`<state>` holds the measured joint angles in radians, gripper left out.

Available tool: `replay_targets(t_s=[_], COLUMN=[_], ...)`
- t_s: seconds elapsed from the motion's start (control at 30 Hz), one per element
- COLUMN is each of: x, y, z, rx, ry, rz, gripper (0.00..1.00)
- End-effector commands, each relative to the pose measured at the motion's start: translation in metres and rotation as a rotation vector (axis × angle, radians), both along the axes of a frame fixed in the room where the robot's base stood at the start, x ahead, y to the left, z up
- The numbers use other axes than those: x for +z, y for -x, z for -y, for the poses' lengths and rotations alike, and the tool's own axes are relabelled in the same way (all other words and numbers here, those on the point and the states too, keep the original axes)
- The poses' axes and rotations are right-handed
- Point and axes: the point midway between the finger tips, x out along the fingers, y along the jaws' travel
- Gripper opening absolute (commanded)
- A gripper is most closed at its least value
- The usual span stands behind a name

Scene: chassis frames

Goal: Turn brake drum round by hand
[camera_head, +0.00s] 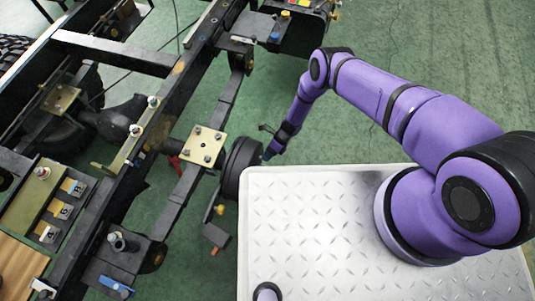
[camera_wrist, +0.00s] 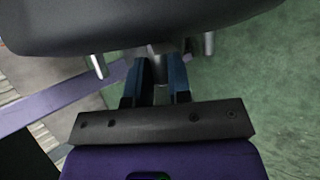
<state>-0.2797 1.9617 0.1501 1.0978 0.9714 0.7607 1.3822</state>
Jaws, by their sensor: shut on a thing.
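The brake drum (camera_head: 240,165) is a black round drum at the axle end of the chassis frame, at the middle of the head view. In the wrist view the drum (camera_wrist: 150,25) fills the top as a dark curved body, with metal studs (camera_wrist: 208,43) sticking out from it. My gripper (camera_head: 267,155) is at the drum's right, outer side. In the wrist view its two blue-edged fingers (camera_wrist: 161,68) are close together around a short metal stud on the drum. The fingertips are dark and partly hidden at the drum's edge.
A light tread-plate platform (camera_head: 320,235) under my arm lies just right of the drum. The black chassis rail (camera_head: 150,135) and a plate with bolts (camera_head: 204,146) lie to the left. Green floor (camera_head: 440,60) is open at the upper right.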

Motion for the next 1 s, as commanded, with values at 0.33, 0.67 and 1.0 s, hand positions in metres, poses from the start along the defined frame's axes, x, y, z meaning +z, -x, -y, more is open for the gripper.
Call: replay_targets(t_s=[0.33, 0.67, 1.0], x=[0.0, 0.009, 0.05], y=[-0.001, -0.007, -0.037], z=[0.001, 0.008, 0.044], rx=[0.0, -0.001, -0.002], ry=[0.002, 0.001, 0.002], rz=[0.002, 0.002, 0.003], gripper=[0.44, 0.44, 0.44])
